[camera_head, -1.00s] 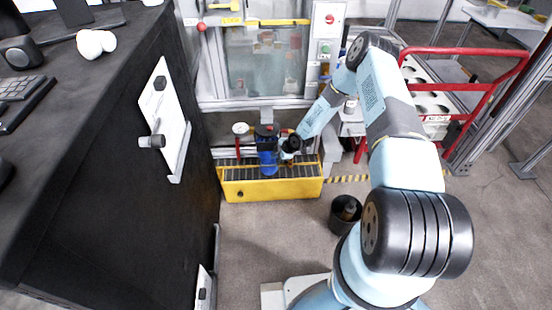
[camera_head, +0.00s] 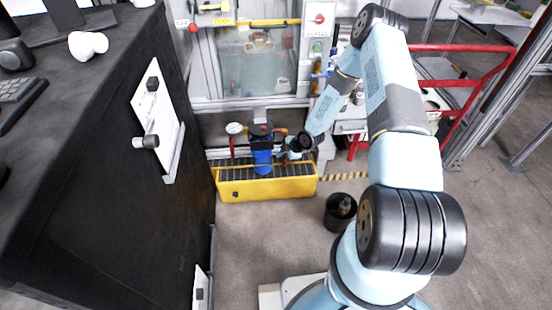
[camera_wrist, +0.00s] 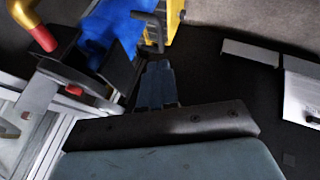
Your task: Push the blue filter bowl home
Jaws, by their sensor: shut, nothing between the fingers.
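The blue filter bowl (camera_head: 262,158) hangs upright under a dark filter head (camera_head: 261,133) above the yellow tray. The bowl also shows as a blurred blue patch at the top of the wrist view (camera_wrist: 118,22). My gripper (camera_head: 287,154) is just to the right of the bowl in the head view, small and partly hidden by my wrist. In the wrist view my gripper's fingers (camera_wrist: 158,72) are together and empty, close beside a black bracket-like part. I cannot tell whether they touch it. The joint between bowl and head is too small to judge.
A gauge (camera_head: 234,128) and red-and-brass piping flank the filter head. The yellow tray (camera_head: 262,190) stands below. A black bin (camera_head: 340,212) is on the floor to the right. A dark cabinet (camera_head: 110,190) fills the left. Open floor lies in front of the tray.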

